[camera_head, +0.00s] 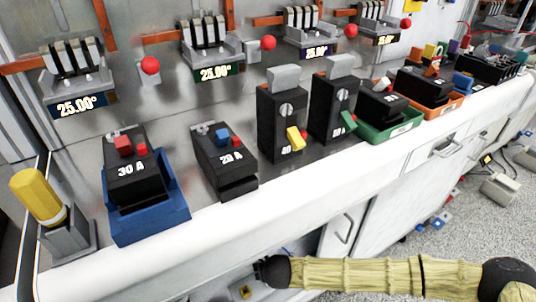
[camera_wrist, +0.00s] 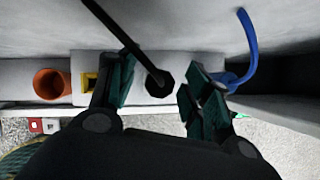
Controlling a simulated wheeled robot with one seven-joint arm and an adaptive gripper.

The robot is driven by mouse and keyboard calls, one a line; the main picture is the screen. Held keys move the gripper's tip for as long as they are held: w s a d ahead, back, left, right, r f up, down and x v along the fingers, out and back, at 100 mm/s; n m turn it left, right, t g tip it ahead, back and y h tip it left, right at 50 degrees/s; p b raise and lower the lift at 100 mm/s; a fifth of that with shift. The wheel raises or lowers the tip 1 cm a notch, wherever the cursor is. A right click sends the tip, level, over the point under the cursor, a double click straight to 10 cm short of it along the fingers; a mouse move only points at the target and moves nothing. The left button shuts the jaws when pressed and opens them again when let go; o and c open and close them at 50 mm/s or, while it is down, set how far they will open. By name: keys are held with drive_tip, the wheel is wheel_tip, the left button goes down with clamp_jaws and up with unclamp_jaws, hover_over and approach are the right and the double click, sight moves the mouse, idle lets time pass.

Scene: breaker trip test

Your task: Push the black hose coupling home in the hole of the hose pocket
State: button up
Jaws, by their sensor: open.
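In the wrist view, the black hose coupling (camera_wrist: 159,83) is a dark, many-sided plug with a thin black hose (camera_wrist: 115,35) running up and left from it. It is at the middle of a pale block (camera_wrist: 146,62), which looks like the hose pocket. The hole is hidden behind the coupling, so I cannot tell how deep it sits. My gripper (camera_wrist: 159,77) is open, with one teal-padded finger on each side of the coupling and gaps between. In the head view my gripper (camera_head: 264,271) is small and dark, low by the bench front; the coupling cannot be made out there.
In the wrist view, an orange round socket (camera_wrist: 50,84) and a yellow square one (camera_wrist: 90,83) lie left of the coupling. A blue fitting with a blue hose (camera_wrist: 249,45) is close beside the right finger. In the head view, several breakers stand on the white bench (camera_head: 285,190) above my arm.

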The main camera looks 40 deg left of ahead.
drive_tip(key=v, duration=1.2)
